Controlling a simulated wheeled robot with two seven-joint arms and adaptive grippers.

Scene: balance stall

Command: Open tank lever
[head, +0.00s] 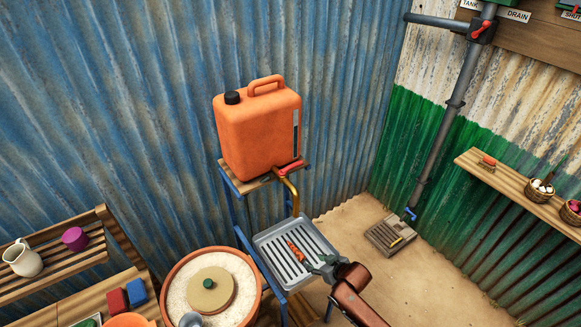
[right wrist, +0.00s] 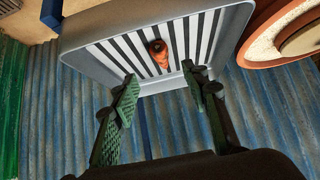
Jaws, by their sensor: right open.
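An orange jerrycan tank (head: 257,130) with a black cap stands on a small wooden shelf. A red lever (head: 291,166) sits at its lower right, above a brass spout (head: 293,196) that bends down toward a grey slotted tray (head: 262,243). At top right, another red lever (head: 482,32) sits on a grey pipe between TANK and DRAIN labels, slanting up to the right. My right gripper (head: 328,265) is at the tray's right edge, below the spout, touching neither lever. In the right wrist view its fingers (right wrist: 162,88) are apart and empty. My left gripper is out of view.
An orange carrot-like piece (head: 296,251) lies on the tray. A terracotta pot (head: 212,285) of white grains with a lid stands at its left. A blue-handled tap (head: 409,214) is by a floor drain.

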